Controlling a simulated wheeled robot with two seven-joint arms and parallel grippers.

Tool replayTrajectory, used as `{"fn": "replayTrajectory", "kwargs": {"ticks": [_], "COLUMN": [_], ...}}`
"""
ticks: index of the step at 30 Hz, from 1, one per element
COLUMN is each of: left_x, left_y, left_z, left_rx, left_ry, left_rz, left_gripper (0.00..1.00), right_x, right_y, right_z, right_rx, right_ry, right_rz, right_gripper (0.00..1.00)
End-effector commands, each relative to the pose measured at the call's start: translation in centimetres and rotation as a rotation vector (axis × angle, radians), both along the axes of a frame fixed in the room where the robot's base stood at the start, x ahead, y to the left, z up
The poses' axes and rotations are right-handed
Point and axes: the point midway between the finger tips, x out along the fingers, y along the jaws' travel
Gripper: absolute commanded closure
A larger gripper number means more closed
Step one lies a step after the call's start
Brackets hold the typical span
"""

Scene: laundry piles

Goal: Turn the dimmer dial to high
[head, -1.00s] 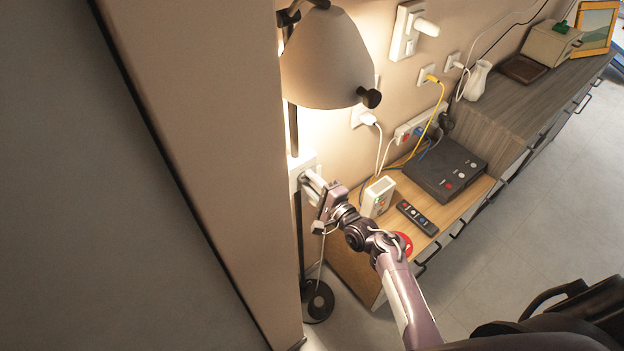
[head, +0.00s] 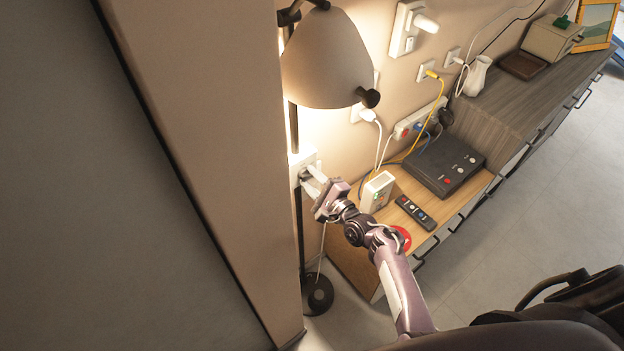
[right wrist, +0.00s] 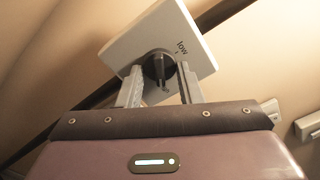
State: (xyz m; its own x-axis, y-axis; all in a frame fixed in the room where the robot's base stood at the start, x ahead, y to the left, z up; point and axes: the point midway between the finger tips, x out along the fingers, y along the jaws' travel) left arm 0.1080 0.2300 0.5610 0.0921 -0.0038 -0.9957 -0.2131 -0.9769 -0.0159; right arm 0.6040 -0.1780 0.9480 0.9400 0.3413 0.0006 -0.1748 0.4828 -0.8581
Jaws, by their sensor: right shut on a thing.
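The dimmer is a white wall plate (right wrist: 150,38) with a dark round dial (right wrist: 159,66) and the word "low" printed beside it in the right wrist view. In the head view the plate (head: 298,160) is on the wall behind the lamp pole, its dial mostly hidden. My right gripper (head: 310,180) reaches it from the lower right. In the right wrist view the fingers of my right gripper (right wrist: 159,84) stand on either side of the dial, shut on it. My left gripper is not in view.
A floor lamp (head: 325,60) is lit just above the dimmer, with its pole and base (head: 318,293) beside my arm. A wooden cabinet (head: 350,262) carries a white box (head: 377,192), a remote (head: 416,212) and a black device (head: 444,166). A wall corner (head: 215,150) stands at left.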

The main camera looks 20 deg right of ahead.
Motion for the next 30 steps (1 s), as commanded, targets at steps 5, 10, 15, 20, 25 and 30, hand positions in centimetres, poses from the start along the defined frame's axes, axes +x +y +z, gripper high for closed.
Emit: {"fn": "replayTrajectory", "kwargs": {"ticks": [5, 10, 15, 20, 25, 30], "left_x": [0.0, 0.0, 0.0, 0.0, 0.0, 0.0], "left_y": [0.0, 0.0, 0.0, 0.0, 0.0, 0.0], "left_z": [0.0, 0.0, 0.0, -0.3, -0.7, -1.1], "left_rx": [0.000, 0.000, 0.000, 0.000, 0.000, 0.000], "left_ry": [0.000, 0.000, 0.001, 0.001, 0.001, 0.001], "left_rz": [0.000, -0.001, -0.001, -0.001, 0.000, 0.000], "left_gripper": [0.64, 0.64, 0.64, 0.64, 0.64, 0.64], "right_x": [0.0, 0.0, -0.1, -1.4, -4.3, -6.5], "right_y": [0.0, 0.0, 0.0, -0.5, -1.6, -2.3], "right_z": [0.0, 0.0, 0.0, -0.2, -0.3, -0.2], "right_rx": [0.001, 0.000, 0.000, -0.001, -0.002, -0.001], "right_ry": [0.000, 0.000, 0.000, 0.002, 0.003, 0.002], "right_rz": [0.000, 0.000, 0.000, -0.002, -0.002, -0.001], "right_gripper": [0.55, 0.47, 0.47, 0.47, 0.47, 0.47]}}
